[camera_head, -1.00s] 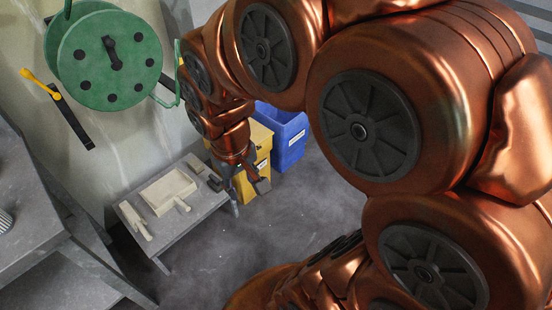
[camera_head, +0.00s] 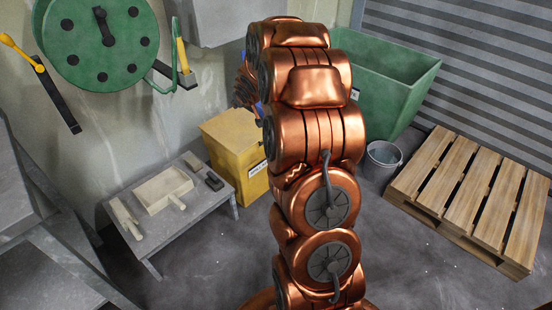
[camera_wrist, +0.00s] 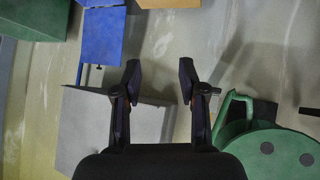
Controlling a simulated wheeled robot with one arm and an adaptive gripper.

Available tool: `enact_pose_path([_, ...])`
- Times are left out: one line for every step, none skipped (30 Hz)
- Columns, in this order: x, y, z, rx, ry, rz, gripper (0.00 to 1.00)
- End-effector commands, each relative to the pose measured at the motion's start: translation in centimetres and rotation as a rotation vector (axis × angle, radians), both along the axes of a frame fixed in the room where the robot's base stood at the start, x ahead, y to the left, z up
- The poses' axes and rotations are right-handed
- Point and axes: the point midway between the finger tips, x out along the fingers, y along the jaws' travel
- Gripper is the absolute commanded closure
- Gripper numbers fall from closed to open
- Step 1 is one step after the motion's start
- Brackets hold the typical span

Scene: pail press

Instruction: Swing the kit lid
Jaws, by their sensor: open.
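A pale grey box (camera_head: 213,20) is fixed to the wall at the top of the head view. It also fills the left middle of the wrist view (camera_wrist: 85,130). It may be the kit; I cannot make out a lid edge, hinge or handle. My gripper (camera_wrist: 160,78) is open, with nothing between its fingers. In the wrist view its left finger overlaps the box's edge, and its right finger lies over bare wall. I cannot tell whether it touches anything. In the head view my arm hides the gripper.
A green reel (camera_head: 88,50) with a crank hangs left of the box, beside yellow-handled levers. A low bench (camera_head: 205,205) holds a tray and tools. A yellow bin (camera_head: 240,135), green container (camera_head: 400,75), bucket (camera_head: 383,160) and pallet (camera_head: 475,195) surround my arm. Floor at front right is clear.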

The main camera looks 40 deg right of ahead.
Motion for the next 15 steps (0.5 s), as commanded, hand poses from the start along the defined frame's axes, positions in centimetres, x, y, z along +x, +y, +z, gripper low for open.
enact_pose_path([0.9,-1.5,-2.2,-0.003,-0.026,0.003,0.58])
enact_pose_path([1.5,-2.2,-3.0,-0.005,-0.047,0.009,0.58])
enact_pose_path([2.2,-3.1,-4.0,-0.007,-0.072,0.017,0.58])
enact_pose_path([2.6,-3.9,-4.7,-0.008,-0.091,0.022,0.58])
enact_pose_path([3.1,-4.5,-5.5,-0.008,-0.111,0.031,0.58])
enact_pose_path([3.6,-5.4,-6.8,-0.009,-0.133,0.039,0.58])
enact_pose_path([4.0,-6.0,-7.5,-0.009,-0.153,0.047,0.58])
enact_pose_path([4.4,-6.6,-8.2,-0.011,-0.174,0.056,0.58])
enact_pose_path([4.7,-7.5,-9.4,-0.009,-0.197,0.064,0.58])
enact_pose_path([5.0,-8.1,-10.2,-0.009,-0.216,0.074,0.58])
enact_pose_path([5.2,-8.6,-11.0,-0.008,-0.234,0.082,0.58])
enact_pose_path([5.4,-9.4,-12.3,-0.004,-0.255,0.092,0.58])
enact_pose_path([5.6,-9.9,-13.3,-0.001,-0.273,0.103,0.58])
enact_pose_path([5.7,-10.4,-14.1,0.001,-0.291,0.111,0.58])
enact_pose_path([5.8,-11.1,-15.3,0.003,-0.315,0.123,0.58])
